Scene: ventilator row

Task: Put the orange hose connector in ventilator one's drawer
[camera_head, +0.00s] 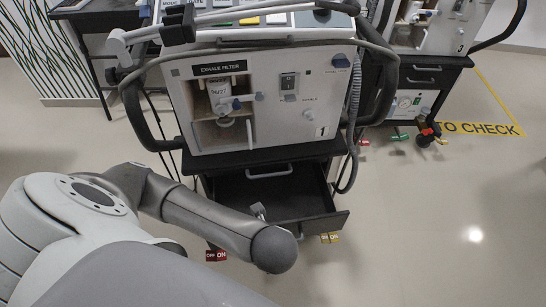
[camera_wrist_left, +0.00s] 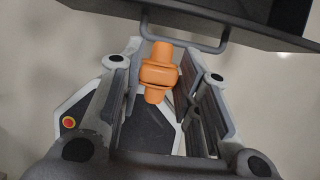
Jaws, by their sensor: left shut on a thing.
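The orange hose connector (camera_wrist_left: 159,72) is held between the fingers of my left gripper (camera_wrist_left: 160,80) in the left wrist view. Ventilator one (camera_head: 262,98), marked "1", stands in the middle of the head view. Its drawer (camera_head: 315,224) is pulled open below the dark shelf. In the left wrist view, the drawer front and its handle (camera_wrist_left: 182,46) lie just beyond the connector, with floor showing around them. In the head view my left arm hides most of the gripper, the connector and the drawer's near left part. My right gripper is not in view.
A hose and cable loop (camera_head: 352,120) hang at ventilator one's right side. Ventilator three (camera_head: 428,25) stands at the back right, with coloured fittings below it. Red (camera_head: 216,256) and yellow (camera_head: 330,238) tags show near the drawer. The floor at right is clear.

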